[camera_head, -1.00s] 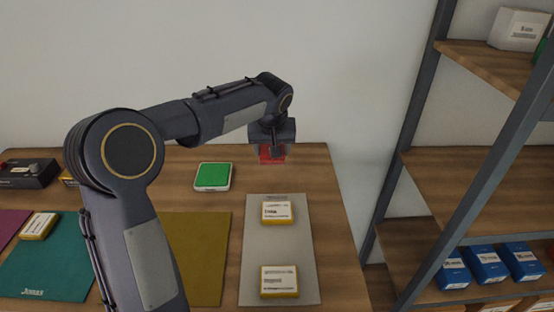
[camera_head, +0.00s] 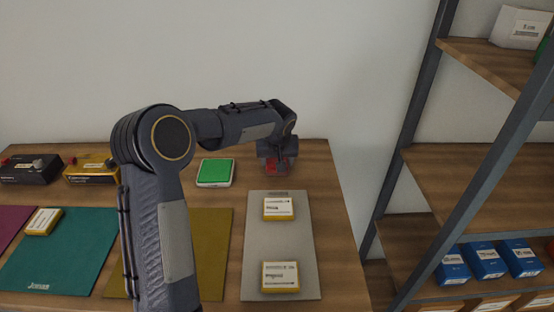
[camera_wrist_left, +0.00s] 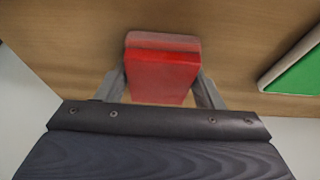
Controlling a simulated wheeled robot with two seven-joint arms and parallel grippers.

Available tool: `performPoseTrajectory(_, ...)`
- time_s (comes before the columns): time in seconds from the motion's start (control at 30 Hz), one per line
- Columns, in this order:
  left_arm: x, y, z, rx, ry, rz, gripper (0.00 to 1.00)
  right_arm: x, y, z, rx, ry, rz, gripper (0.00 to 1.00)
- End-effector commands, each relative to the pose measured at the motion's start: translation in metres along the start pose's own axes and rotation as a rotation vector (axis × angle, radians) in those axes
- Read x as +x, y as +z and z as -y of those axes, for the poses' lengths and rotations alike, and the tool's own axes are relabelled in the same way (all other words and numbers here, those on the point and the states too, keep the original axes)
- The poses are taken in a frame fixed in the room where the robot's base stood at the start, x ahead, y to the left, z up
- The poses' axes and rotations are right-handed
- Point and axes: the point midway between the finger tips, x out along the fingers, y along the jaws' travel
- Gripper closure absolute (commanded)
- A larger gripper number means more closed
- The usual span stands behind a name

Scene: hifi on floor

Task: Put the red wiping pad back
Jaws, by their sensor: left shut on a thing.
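The red wiping pad (camera_wrist_left: 162,68) is between the two fingers of my left gripper (camera_wrist_left: 162,90) in the left wrist view, which is shut on it. In the head view my left gripper (camera_head: 277,168) is at the back right of the table, with bits of the red pad (camera_head: 271,167) showing around the fingers. The pad is at or just above the wood; I cannot tell if it touches. My right gripper is not in view.
A green pad in a white tray (camera_head: 215,172) lies left of the gripper. A grey mat (camera_head: 279,238) with two yellow-white boxes lies in front. Teal (camera_head: 70,255) and olive (camera_head: 215,250) mats lie left. A shelf (camera_head: 480,180) stands right.

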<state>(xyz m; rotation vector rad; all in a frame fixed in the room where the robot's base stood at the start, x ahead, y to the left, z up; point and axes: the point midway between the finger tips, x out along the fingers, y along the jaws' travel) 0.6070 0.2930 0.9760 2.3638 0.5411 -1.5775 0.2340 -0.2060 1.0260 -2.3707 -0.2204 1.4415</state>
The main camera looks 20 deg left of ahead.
Motion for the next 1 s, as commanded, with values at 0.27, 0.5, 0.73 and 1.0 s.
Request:
performPoseTrajectory(0.27, 0.002, 0.001, 0.000, 0.000, 0.000, 0.000, 0.17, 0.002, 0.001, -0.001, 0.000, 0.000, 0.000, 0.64)
performPoseTrajectory(0.5, 0.001, 0.001, 0.000, 0.000, 0.000, 0.000, 0.17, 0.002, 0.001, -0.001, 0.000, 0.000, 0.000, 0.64)
performPoseTrajectory(0.73, -0.020, -0.001, 0.000, 0.001, 0.001, -0.005, 0.17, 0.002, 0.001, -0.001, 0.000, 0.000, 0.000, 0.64)
performPoseTrajectory(1.0, -0.080, -0.001, -0.001, 0.000, 0.002, -0.006, 0.17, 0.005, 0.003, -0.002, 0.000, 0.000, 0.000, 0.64)
